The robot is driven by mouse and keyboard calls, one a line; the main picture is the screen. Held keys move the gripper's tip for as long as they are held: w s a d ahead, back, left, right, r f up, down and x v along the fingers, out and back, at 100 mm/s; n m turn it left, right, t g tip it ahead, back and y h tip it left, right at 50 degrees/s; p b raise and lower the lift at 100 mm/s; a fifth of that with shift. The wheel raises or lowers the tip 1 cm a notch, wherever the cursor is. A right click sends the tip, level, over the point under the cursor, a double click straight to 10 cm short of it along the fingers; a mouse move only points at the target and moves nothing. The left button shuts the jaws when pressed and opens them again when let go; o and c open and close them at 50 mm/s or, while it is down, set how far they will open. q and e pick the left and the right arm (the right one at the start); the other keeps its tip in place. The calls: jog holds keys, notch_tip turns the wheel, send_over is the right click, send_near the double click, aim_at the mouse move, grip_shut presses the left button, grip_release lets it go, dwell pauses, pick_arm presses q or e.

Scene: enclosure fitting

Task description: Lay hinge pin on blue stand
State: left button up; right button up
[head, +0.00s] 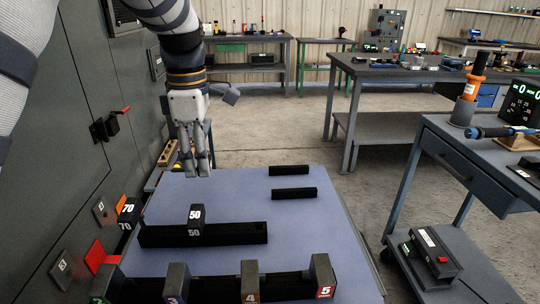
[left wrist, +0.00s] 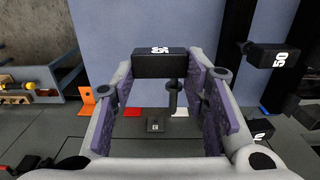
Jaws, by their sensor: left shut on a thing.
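My left gripper (head: 197,172) hangs fingers-down over the far left part of the blue-topped table (head: 320,235). In the left wrist view its two purple-padded fingers (left wrist: 160,75) close on the ends of a dark piece (left wrist: 160,62) with a white number I cannot read surely. I take this piece as the hinge pin; in the head view the fingers hide it. A dark post with a round collar (left wrist: 172,90) shows just below it in the wrist view. I cannot single out a separate blue stand. My right gripper is not in view.
A block marked 50 (head: 195,213) stands by a long black bar (head: 245,233). A block marked 70 (head: 129,210) is near the cabinet (head: 60,150) at left. A front rail carries numbered posts, one with red 5 (head: 324,275). Two short black bars lie at right; table between is clear.

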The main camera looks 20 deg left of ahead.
pick_arm(q)
send_over(210, 191)
jog(key=f, duration=0.4)
jog(key=shift+s+d+f+b, duration=0.15)
jog(key=shift+s+f+b, duration=0.2)
jog(key=shift+w+a+f, duration=0.1)
jog(key=shift+w+f, duration=0.1)
jog(key=shift+f, duration=0.7)
jog(key=shift+w+a+f, duration=0.1)
jog(key=shift+w+f, duration=0.1)
jog(key=shift+f, duration=0.7)
jog(key=shift+f, duration=0.15)
jog(key=o, duration=1.1)
jog(key=shift+o, duration=0.2)
notch_tip(210, 191, up, 12)
